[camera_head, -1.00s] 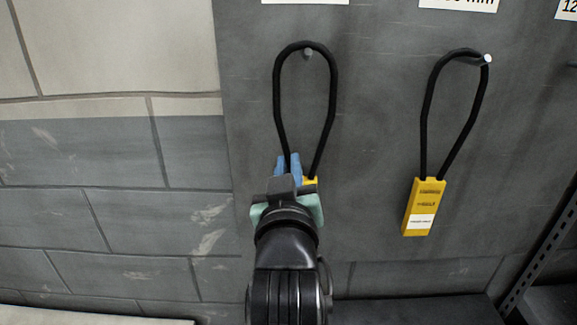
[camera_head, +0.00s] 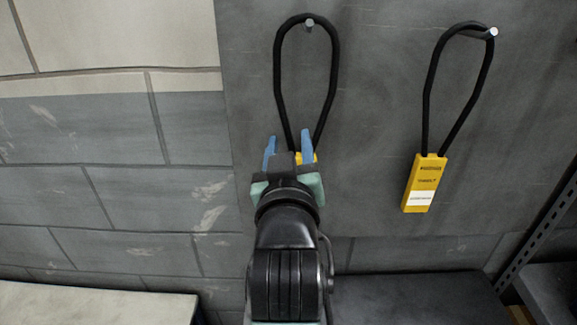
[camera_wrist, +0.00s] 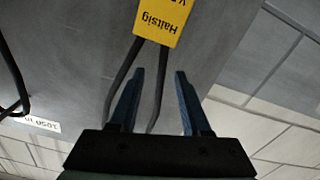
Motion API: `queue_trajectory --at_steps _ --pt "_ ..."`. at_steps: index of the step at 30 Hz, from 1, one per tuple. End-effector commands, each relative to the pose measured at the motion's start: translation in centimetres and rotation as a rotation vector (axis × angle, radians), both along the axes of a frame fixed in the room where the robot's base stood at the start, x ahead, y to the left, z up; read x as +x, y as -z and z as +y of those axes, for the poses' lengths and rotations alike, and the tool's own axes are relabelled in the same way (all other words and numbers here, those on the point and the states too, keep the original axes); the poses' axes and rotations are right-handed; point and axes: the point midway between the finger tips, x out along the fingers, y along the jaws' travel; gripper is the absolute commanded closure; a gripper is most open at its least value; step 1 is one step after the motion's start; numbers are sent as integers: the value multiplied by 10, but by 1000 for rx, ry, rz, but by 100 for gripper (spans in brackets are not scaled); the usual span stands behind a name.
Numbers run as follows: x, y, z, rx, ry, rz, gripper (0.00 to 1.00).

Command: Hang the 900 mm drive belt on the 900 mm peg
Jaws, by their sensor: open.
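A black belt loop (camera_head: 334,75) with a yellow tag (camera_head: 308,158) hangs over the left peg (camera_head: 309,22) on the dark board. My gripper (camera_head: 289,140) is open in front of the loop's lower end, its two blue fingers apart, hiding most of the tag. In the wrist view, the yellow tag (camera_wrist: 165,20) is beyond the fingertips of my gripper (camera_wrist: 160,75), with nothing visibly clamped. A second belt (camera_head: 426,110) with a yellow tag (camera_head: 425,183) hangs on the right peg (camera_head: 493,32). No belt size is legible on the tags.
The peg labels are outside the head view. A white label (camera_wrist: 40,124) in the wrist view is upside down and hard to read. A metal shelf upright (camera_head: 540,235) stands at right. A pale surface (camera_head: 95,303) lies at lower left.

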Motion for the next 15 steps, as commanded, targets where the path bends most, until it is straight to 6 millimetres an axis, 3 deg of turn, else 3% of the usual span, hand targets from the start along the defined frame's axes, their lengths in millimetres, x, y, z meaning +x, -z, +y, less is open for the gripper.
queue_trajectory --at_steps 15 --pt "-101 -1 1 0 -1 2 52"
